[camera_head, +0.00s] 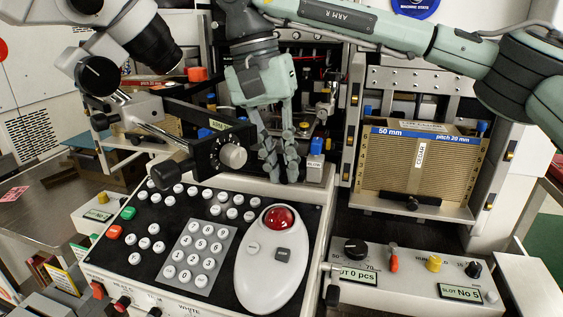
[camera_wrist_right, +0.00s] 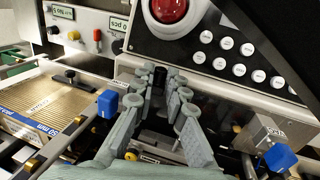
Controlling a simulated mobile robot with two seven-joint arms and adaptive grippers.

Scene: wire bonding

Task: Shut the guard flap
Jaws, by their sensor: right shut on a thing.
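My right gripper (camera_head: 284,172) points down into the work area of the machine, behind the keypad console. In the right wrist view its fingertips (camera_wrist_right: 160,79) close around a small dark tab (camera_wrist_right: 160,75) beside the console's edge. The fingers and the console hide most of what the tab belongs to, and I cannot tell for sure that it is part of the guard flap. I cannot make out the flap's panel or its angle. My left gripper is in neither view.
The keypad console (camera_head: 140,274) with a red trackball (camera_head: 279,217) stands in front. A microscope (camera_head: 150,40) and a black bracket (camera_head: 205,140) crowd the left. A ribbed brown magazine (camera_head: 390,165) stands right. A blue-topped block (camera_head: 316,146) sits close beside the fingers.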

